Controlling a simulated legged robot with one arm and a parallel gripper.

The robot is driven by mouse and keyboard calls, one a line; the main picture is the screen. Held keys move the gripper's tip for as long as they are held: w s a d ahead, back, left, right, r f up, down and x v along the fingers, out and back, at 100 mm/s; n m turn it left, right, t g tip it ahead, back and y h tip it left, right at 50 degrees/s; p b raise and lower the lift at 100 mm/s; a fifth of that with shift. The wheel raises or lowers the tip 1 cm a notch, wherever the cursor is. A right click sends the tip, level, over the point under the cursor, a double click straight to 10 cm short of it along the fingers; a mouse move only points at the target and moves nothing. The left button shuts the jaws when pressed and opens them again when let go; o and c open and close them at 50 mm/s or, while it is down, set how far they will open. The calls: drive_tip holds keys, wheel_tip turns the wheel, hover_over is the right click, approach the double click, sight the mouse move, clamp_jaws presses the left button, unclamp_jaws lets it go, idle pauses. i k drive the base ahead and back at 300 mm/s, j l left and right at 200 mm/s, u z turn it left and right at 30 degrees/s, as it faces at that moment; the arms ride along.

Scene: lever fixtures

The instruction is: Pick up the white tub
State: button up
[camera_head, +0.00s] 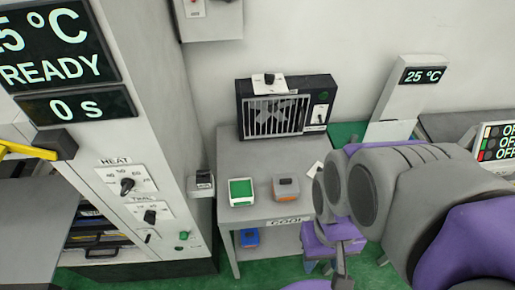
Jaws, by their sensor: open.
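A small white tub (241,203) with a green top stands on the grey table marked COOL (262,211), near its front left. My gripper (341,264) is at the lower right, in front of the table's right side. It is apart from the tub and to its right. It is open, and nothing shows held in it. My own arm hides part of it and the table's right side.
A grey tub (286,188) with an orange mark stands just right of the white one. A black fan (286,108) stands at the table's back. A tall white HEAT cabinet (150,120) rises on the left. A blue box (249,237) sits on the lower shelf.

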sight(240, 190)
drive_tip(key=k+l+u, duration=0.1)
drive_tip(key=l+u, duration=0.3)
drive_tip(key=k+l+u, duration=0.15)
drive_tip(key=l+u, duration=0.3)
drive_tip(key=k+l+u, duration=0.2)
drive_tip(key=l+u, duration=0.2)
